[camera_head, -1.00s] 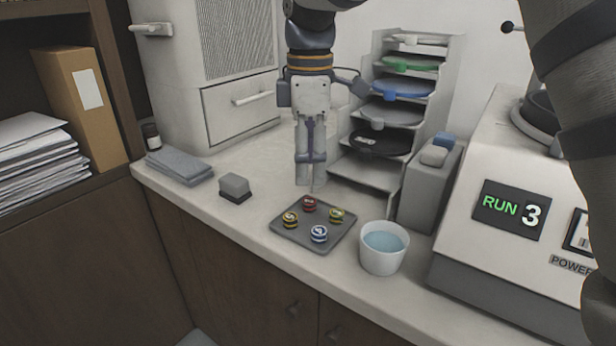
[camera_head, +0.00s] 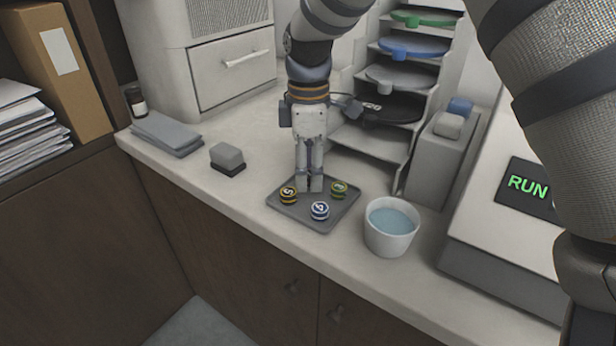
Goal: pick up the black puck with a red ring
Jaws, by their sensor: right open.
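A dark grey tray (camera_head: 308,219) lies on the counter. Three ringed black pucks show on it: a yellow-ringed one (camera_head: 288,195) at left, a blue-and-white-ringed one (camera_head: 320,210) at front and a yellow-green-ringed one (camera_head: 339,189) at right. The red-ringed puck is hidden behind the fingers of my right gripper (camera_head: 310,187). This gripper points straight down at the back part of the tray and is open. I cannot tell whether its fingers stand around the hidden puck. My left gripper is out of view.
A white cup of bluish liquid (camera_head: 391,227) stands close to the tray's right. A grey block on a dark base (camera_head: 228,159) and a folded cloth (camera_head: 167,134) lie to the left. A rack of shelves (camera_head: 372,146) stands behind, and the press (camera_head: 500,215) at right.

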